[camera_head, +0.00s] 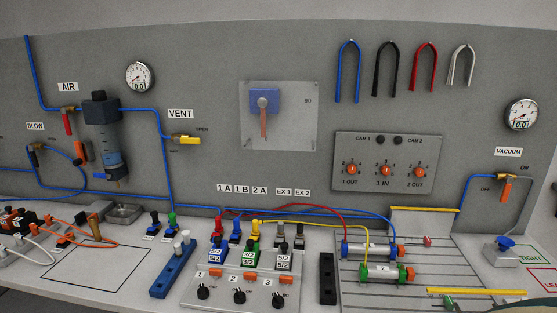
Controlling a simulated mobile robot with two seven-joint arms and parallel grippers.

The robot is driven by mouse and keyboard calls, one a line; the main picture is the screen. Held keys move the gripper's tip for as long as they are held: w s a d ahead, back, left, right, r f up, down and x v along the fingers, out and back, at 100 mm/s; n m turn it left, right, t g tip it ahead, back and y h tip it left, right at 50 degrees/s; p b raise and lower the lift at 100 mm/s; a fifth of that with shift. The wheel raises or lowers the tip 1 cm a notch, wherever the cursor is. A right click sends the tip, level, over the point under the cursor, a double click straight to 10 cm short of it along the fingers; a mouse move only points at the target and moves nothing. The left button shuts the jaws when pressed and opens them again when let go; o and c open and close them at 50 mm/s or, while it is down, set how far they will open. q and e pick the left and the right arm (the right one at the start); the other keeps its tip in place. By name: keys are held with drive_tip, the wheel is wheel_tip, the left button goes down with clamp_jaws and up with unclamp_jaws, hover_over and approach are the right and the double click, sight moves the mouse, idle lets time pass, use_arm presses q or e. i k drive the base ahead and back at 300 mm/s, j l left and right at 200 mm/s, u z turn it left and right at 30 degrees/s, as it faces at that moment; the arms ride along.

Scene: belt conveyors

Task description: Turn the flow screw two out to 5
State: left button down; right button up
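The flow screw two out is the right one of three orange knobs (419,172) on the grey wall panel (350,150), above the label "2 OUT". Small scale digits ring it, but the picture is too small to read its setting surely. The one-out screw (351,171) sits at the left of the panel, and another orange screw (385,171) labelled as an "IN" screw is in the middle. Nothing covers the three screws. Neither of my grippers is in view.
Below the panel, two cylinders (385,272) with red, yellow and blue hoses lie on a slotted plate (350,295). Hooked hoses (425,65) hang above it. A vacuum valve (506,190) is at the right. The wall around the screws is clear.

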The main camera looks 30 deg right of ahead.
sight(419, 172)
drive_tip(key=z, duration=1.7)
